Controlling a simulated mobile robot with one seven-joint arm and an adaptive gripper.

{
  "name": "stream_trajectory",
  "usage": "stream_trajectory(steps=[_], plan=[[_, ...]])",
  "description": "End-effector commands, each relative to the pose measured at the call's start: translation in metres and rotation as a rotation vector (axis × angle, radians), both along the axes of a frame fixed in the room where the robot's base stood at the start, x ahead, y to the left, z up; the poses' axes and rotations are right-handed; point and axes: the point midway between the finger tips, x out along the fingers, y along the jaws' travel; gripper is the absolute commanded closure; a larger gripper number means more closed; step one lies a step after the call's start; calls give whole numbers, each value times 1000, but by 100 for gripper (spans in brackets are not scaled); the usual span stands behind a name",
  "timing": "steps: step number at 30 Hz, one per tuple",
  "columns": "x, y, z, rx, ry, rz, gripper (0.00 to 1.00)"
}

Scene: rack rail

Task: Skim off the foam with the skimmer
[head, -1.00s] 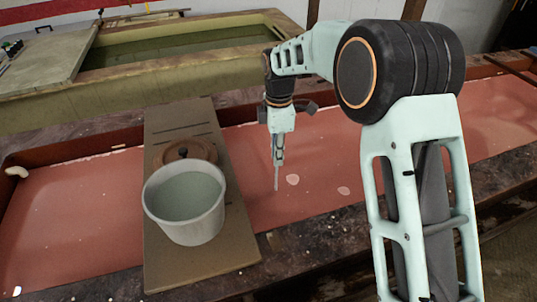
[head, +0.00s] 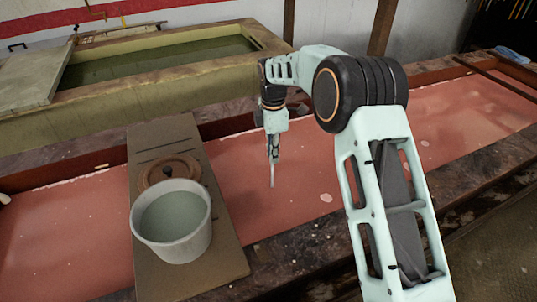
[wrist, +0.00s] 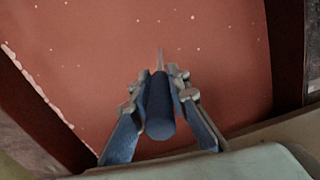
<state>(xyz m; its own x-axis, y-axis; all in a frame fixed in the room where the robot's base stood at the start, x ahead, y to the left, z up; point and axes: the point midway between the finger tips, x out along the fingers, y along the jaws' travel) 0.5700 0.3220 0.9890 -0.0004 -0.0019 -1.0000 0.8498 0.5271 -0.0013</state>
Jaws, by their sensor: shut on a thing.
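My gripper (head: 272,148) is shut on the skimmer, whose dark blue handle (wrist: 160,108) sits between the two fingers in the wrist view. The skimmer's thin grey shaft (head: 272,174) points down to the red surface right of the board; its head cannot be made out. The red surface (head: 235,190) fills the long trough. A pale foam patch (head: 326,198) lies right of the skimmer, and a smaller one (head: 425,143) lies farther right. Small white specks are scattered about. A pale pail (head: 205,235) with greyish-green contents stands left of my gripper.
The pail stands on a brown board (head: 150,275) across the trough, with a round brown lid (head: 155,172) behind it. Dark trough rims (head: 290,250) run along the front and back. A yellowish tank (head: 130,115) of green liquid is behind.

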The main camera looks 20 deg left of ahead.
Motion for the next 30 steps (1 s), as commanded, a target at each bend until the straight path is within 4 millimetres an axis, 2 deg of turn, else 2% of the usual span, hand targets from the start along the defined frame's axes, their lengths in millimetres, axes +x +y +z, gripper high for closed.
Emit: stream_trajectory(steps=[4,11,30], plan=[[10,-2,2,0,0,-1,100],[14,-7,0,1,-1,-1,100],[18,-65,0,1,-1,-2,100]])
